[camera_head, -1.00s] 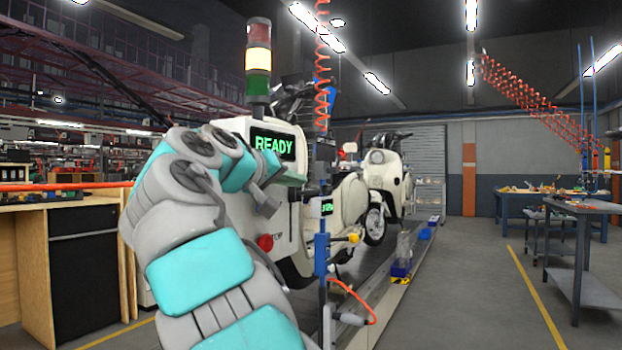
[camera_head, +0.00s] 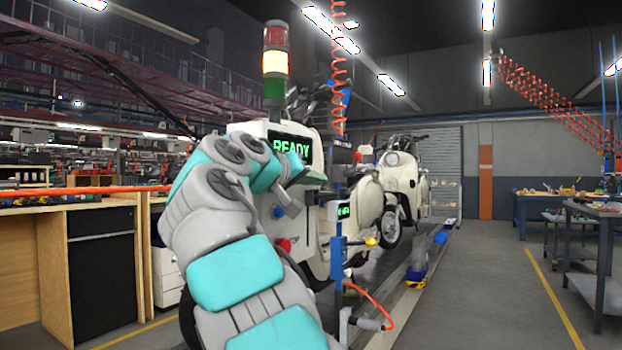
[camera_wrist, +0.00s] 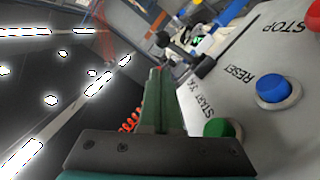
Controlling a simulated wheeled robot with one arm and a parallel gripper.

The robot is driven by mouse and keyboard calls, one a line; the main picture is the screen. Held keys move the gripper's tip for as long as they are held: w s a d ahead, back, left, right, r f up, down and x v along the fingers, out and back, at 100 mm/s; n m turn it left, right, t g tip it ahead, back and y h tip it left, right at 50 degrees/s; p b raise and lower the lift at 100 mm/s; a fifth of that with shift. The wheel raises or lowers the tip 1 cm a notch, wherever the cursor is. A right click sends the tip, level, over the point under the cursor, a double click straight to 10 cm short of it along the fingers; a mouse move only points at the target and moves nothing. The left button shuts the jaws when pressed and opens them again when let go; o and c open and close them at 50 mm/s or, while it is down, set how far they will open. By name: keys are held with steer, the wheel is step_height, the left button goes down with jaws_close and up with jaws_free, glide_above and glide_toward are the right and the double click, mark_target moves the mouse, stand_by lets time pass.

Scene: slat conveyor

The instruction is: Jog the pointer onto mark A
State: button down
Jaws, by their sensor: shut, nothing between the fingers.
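My gripper (camera_wrist: 160,90) shows in the wrist view with its dark green fingers together, holding nothing. They are beside the green START button (camera_wrist: 219,128) on a pale control panel (camera_wrist: 237,62); I cannot tell whether they touch the panel. A blue RESET button (camera_wrist: 273,90) and part of a red STOP button (camera_wrist: 315,10) lie further right. In the head view my arm covers much of the white control box, whose display (camera_head: 291,147) reads READY in green. A red button (camera_head: 284,244) shows low on the box. I cannot make out the pointer or mark A.
A stack light (camera_head: 275,62) with its middle section lit stands above the box. Cream scooters (camera_head: 400,180) stand along the conveyor (camera_head: 400,295). A wooden bench (camera_head: 75,210) is at left, a metal table (camera_head: 597,215) at right. The floor between conveyor and table is clear.

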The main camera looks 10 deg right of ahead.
mark_target(329, 194)
steer(key=x, duration=0.6)
steer(key=shift+w+d+p, duration=0.25)
steer(key=shift+w+p, duration=0.05)
steer(key=shift+p, duration=0.15)
steer(key=shift+f, duration=0.15)
